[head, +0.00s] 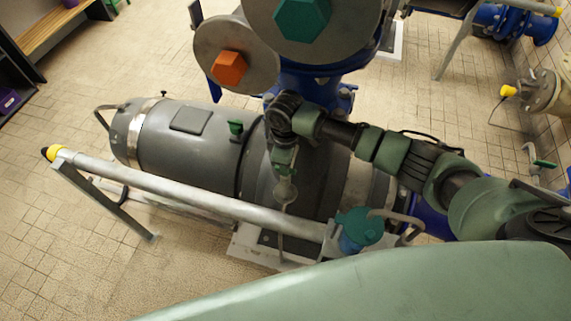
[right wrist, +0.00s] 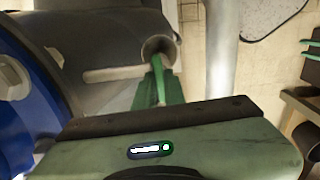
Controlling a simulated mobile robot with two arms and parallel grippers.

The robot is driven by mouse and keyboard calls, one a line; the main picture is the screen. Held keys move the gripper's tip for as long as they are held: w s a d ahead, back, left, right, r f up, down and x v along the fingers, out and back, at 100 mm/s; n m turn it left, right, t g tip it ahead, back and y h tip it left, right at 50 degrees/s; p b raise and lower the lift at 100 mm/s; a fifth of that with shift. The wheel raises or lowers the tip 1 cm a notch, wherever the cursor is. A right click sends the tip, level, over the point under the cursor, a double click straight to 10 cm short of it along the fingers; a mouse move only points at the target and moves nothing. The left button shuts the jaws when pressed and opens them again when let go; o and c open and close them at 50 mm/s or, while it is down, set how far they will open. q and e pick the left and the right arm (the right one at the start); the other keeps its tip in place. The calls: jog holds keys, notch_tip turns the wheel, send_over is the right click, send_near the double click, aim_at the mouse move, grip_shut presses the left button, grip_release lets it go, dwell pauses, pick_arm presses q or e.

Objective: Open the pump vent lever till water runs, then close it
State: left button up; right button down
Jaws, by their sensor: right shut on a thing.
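My right gripper (head: 285,168) reaches in from the right over the grey pump body (head: 185,140). It is shut on a small green lever, the vent lever (right wrist: 158,78), at a grey round fitting (right wrist: 158,47) in the right wrist view. In the head view the gripper mostly hides the lever. A grey round part (head: 285,191) and a thin pipe (head: 282,232) show just below the fingers. I see no water running. My left gripper is not in view.
A silver rail (head: 180,190) with a yellow end runs in front of the pump. A teal-capped blue part (head: 357,228) stands at the rail's right end. Tiled floor is free at left.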

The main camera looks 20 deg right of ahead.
jog(key=n+p, duration=0.1)
jog(key=n, duration=0.2)
jog(key=shift+r+n+p, duration=0.1)
jog(key=shift+n+p, duration=0.6)
jog(key=shift+n, duration=1.5)
jog(key=c, duration=1.5)
grip_release()
jog(key=shift+r+b, duration=0.7)
jog(key=shift+r, duration=3.15)
